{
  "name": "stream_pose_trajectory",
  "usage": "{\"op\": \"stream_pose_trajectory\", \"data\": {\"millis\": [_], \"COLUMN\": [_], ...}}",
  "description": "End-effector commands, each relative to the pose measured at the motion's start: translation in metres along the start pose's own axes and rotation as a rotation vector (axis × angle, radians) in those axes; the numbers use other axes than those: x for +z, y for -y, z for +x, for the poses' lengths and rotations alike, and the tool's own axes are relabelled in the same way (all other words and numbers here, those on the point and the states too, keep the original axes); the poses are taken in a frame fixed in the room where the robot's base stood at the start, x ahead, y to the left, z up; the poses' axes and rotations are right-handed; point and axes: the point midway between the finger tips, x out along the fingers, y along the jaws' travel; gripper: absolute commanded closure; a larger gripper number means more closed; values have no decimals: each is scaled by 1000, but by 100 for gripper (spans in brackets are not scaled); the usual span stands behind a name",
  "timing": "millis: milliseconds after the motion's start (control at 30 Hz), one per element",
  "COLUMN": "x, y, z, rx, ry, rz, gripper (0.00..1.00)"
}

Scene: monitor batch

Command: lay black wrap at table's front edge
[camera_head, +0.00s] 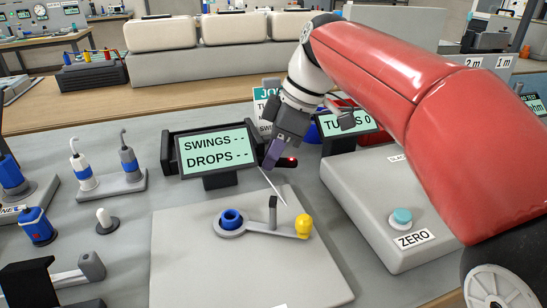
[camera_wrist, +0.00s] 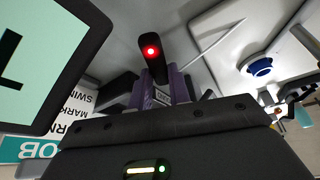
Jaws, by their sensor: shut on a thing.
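My gripper (camera_head: 274,158), with purple fingers, is shut on a short black bar with a glowing red light, which I take to be the black wrap (camera_head: 290,162). It is held above the bench, just right of the swings display. In the wrist view the wrap (camera_wrist: 151,68) stands out beyond the purple fingers (camera_wrist: 172,88), its red light facing the camera. The fingers hide its gripped part. The grey table (camera_head: 120,245) runs to the bottom of the head view; its front edge cannot be made out there.
A grey plate (camera_head: 190,275) carries a blue-hubbed arm with a yellow knob (camera_head: 303,227). A thin pale rod (camera_head: 272,187) stands below my gripper. The swings display (camera_head: 215,152) is close on the left; a grey box with a ZERO button (camera_head: 401,217) is right. Bottles and tools crowd the left.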

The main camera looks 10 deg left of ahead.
Motion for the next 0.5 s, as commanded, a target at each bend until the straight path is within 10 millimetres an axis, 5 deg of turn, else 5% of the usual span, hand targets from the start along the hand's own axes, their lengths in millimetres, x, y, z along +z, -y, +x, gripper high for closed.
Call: {"op": "stream_pose_trajectory", "data": {"millis": [500], "x": [-42], "y": [-2], "z": [-102], "rx": [3], "ry": [-1], "rz": [0], "gripper": [100]}}
